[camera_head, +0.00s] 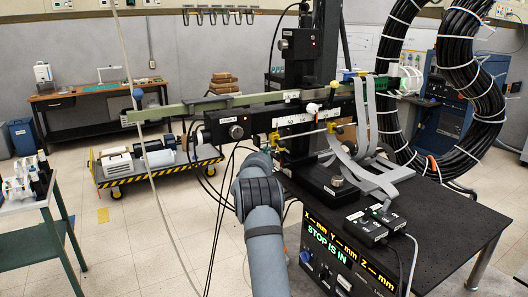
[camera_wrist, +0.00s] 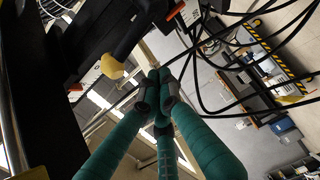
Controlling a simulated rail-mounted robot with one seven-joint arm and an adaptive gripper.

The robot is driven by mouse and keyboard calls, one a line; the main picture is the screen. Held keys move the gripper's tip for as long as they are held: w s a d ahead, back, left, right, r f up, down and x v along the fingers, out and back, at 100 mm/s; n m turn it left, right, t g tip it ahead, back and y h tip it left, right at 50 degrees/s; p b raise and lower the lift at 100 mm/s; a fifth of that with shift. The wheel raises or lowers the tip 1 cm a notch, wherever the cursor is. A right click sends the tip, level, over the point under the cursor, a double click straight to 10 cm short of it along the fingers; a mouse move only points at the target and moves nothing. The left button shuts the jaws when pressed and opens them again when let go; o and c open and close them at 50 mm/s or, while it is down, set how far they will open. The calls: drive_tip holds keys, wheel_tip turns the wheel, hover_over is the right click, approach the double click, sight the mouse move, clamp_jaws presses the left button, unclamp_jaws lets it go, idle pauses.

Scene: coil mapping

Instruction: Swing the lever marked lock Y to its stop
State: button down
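A yellow knob (camera_head: 274,137) sits under the black rail of the stage, just past the end of my arm in the head view. A second yellow piece (camera_head: 338,129) is further right. No label reading lock Y is legible, so I cannot tell which part is that lever. In the wrist view a yellow knob (camera_wrist: 111,66) on a dark fitting is up and left of my gripper (camera_wrist: 158,92), with a gap in the picture between them.
The black stage table (camera_head: 445,220) carries a display reading "STOP IS IN". Loose black cables (camera_wrist: 235,50) hang close to my gripper on the right. A yellow-black edged cart (camera_head: 160,174) stands behind. The floor to the left is partly clear.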

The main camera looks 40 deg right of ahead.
sight(283, 156)
drive_tip(key=shift+s+d+p, duration=0.25)
drive_tip(key=shift+s+d, duration=0.1)
drive_tip(key=shift+s, duration=0.4)
drive_tip(key=shift+s+d+p, duration=0.25)
drive_tip(key=shift+s+d, duration=0.05)
drive_tip(key=shift+s, duration=0.45)
drive_tip(key=shift+s+f+b, duration=0.1)
drive_tip(key=shift+b, duration=0.35)
